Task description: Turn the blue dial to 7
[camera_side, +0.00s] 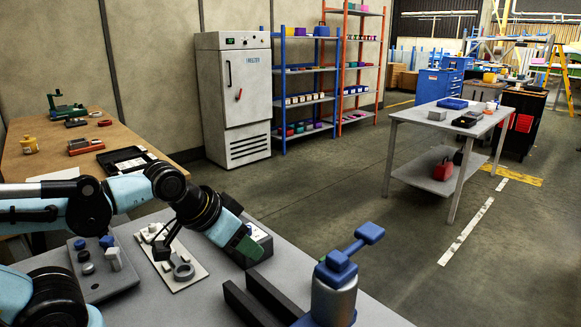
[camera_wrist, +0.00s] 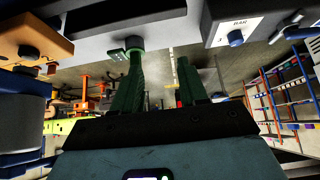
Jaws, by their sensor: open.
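A blue dial (camera_wrist: 235,37) sits on a white panel marked "BAR" at the top right of the wrist view. The panel (camera_wrist: 226,24) is the face of a dark box. In the side view a dark box with a pale face (camera_side: 262,234) stands partly behind my gripper (camera_side: 243,246), and I cannot make out the dial there. My gripper also shows in the wrist view (camera_wrist: 160,68), its two dark green fingers apart with nothing between them. The blue dial is to the right of the fingers and apart from them. Its setting is too small to read.
On the grey bench, a grey panel with knobs (camera_side: 98,278) and a pale plate with fittings (camera_side: 171,262) lie at left. Dark rails (camera_side: 262,297) and a grey cylinder with a blue handle (camera_side: 335,290) stand at right. A wooden table (camera_side: 45,150) is behind.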

